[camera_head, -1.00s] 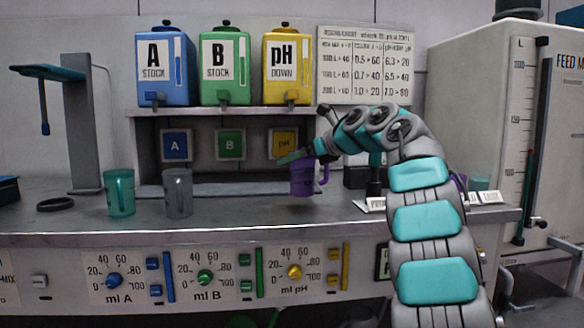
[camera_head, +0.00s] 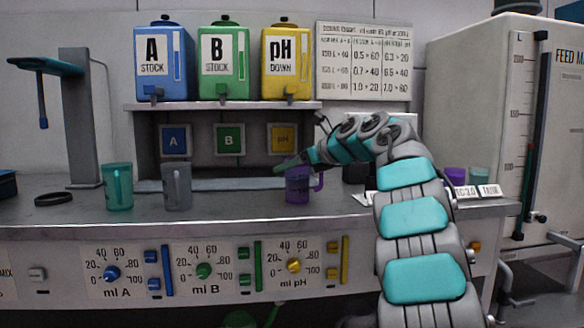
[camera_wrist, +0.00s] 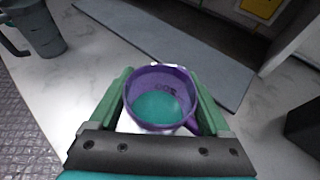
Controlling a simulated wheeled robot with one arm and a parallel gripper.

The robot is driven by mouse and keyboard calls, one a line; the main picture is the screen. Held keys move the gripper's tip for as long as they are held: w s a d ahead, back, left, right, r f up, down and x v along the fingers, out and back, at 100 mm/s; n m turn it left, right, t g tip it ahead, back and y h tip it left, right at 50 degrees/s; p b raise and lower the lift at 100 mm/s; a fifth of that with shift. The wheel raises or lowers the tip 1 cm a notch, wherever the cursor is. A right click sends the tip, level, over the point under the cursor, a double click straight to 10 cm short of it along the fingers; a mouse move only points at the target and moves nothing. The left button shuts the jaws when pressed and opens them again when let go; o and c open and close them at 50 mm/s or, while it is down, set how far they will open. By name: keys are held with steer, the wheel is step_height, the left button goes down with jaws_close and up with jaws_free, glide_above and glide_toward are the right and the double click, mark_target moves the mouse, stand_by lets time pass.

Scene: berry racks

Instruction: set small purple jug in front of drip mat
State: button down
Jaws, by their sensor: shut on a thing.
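The small purple jug (camera_head: 298,188) is at the front right of the drip mat, its handle to the right in the head view. In the wrist view the jug (camera_wrist: 133,88) is seen from above, with a teal surface inside. My gripper (camera_head: 290,166) is shut on it, with one green finger on each side in the wrist view (camera_wrist: 161,100). The drip mat (camera_head: 235,184) is a flat grey-blue strip below the dispensers; it also shows in the wrist view (camera_wrist: 170,48). The jug's base looks at or very near the counter; I cannot tell if it touches.
A grey jug (camera_head: 177,187) and a teal jug (camera_head: 118,187) stand left on the counter (camera_head: 240,212). A black ring (camera_head: 53,199) lies further left. Another purple cup (camera_head: 455,175) and a teal cup (camera_head: 480,176) stand right, behind white labels. Dispenser tanks (camera_head: 222,62) sit on the shelf.

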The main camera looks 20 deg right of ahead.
jaws_free()
steer(key=shift+r, duration=0.2)
steer(key=v, duration=1.2)
steer(key=shift+b, duration=0.3)
steer(key=shift+f, duration=0.15)
